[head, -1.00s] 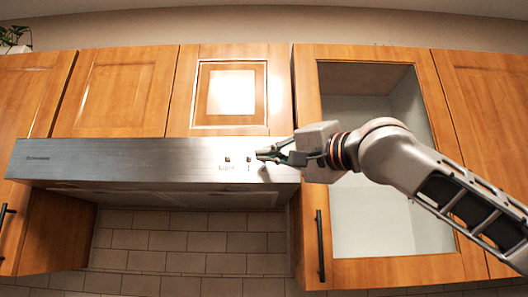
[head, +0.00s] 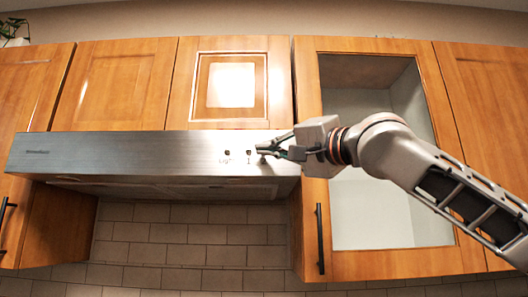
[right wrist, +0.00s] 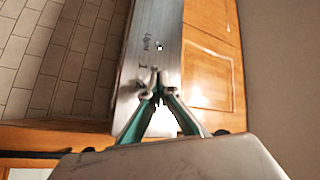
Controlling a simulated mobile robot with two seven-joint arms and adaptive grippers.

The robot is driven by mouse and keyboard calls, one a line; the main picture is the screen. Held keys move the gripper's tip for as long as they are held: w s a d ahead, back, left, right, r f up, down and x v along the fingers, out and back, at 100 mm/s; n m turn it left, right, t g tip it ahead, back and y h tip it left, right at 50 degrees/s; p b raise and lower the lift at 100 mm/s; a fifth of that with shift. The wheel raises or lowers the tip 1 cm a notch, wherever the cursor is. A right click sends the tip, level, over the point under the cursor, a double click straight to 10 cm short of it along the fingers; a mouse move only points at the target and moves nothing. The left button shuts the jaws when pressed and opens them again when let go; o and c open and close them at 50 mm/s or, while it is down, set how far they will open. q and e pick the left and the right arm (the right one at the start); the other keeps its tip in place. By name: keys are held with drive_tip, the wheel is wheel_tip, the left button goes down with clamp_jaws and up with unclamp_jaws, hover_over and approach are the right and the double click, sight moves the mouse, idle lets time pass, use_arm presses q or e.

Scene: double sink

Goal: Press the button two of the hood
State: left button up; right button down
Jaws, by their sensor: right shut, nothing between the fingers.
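The steel range hood (head: 100,152) spans the left and middle of the head view. Its front panel has small square buttons: one marked Light (head: 227,153) and one marked 1 (head: 249,153) to its right. Any further buttons to the right are hidden by my right gripper (head: 259,149). That gripper is shut and empty, its tips at the panel just right of button 1. In the right wrist view the fingertips (right wrist: 157,88) meet over the hood panel (right wrist: 165,20), close to the lettering. I cannot tell whether they touch it. My left gripper is not in view.
Wooden cabinets (head: 120,85) stand above and beside the hood. A glass-fronted cabinet (head: 385,215) is behind my right arm, with a black handle (head: 320,238) at its left edge. Tiled wall (head: 190,240) shows below the hood.

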drive_tip(key=shift+w+r+p, duration=0.1)
drive_tip(key=shift+w+p, duration=0.1)
drive_tip(key=shift+p, duration=0.1)
idle(0.4)
drive_tip(key=shift+w, duration=0.3)
drive_tip(key=shift+w+p, duration=0.15)
drive_tip(key=shift+p, duration=0.2)
drive_tip(key=shift+s, duration=0.2)
drive_tip(key=shift+s+b, duration=0.4)
drive_tip(key=shift+s, duration=0.05)
idle(0.3)
drive_tip(key=s+b, duration=0.2)
drive_tip(key=s, duration=0.4)
idle(0.4)
